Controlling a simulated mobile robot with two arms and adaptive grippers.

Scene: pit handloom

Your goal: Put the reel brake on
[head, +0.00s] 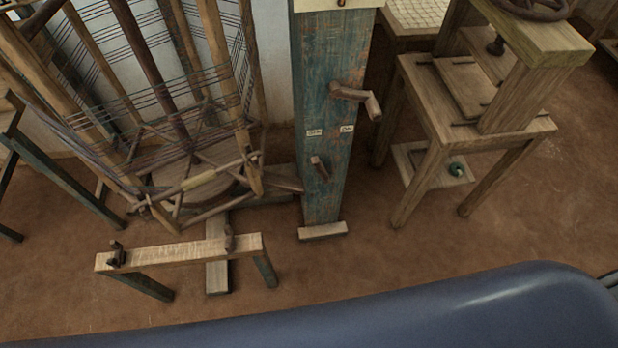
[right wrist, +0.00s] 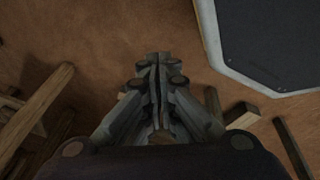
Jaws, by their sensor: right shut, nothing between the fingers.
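The large wooden reel (head: 165,95), wound with dark threads, stands at the left in the head view. Beside it is a teal post (head: 330,60). A bent wooden crank-like handle (head: 360,97) sticks out of the post, and a short wooden lever (head: 320,168) sits lower on it. Two small pale labels (head: 314,132) are between them; their writing is too small to read. I cannot tell for sure which part is the brake. My right gripper (right wrist: 157,62) is shut and empty in the right wrist view, above brown floor. My left gripper is not in view.
A low wooden trestle (head: 180,254) stands in front of the reel. A wooden press-like stand (head: 475,125) is right of the post, with a small green ring (head: 457,169) on its lower shelf. Floor in front of the post is clear. Wooden beams (right wrist: 35,122) flank my right gripper.

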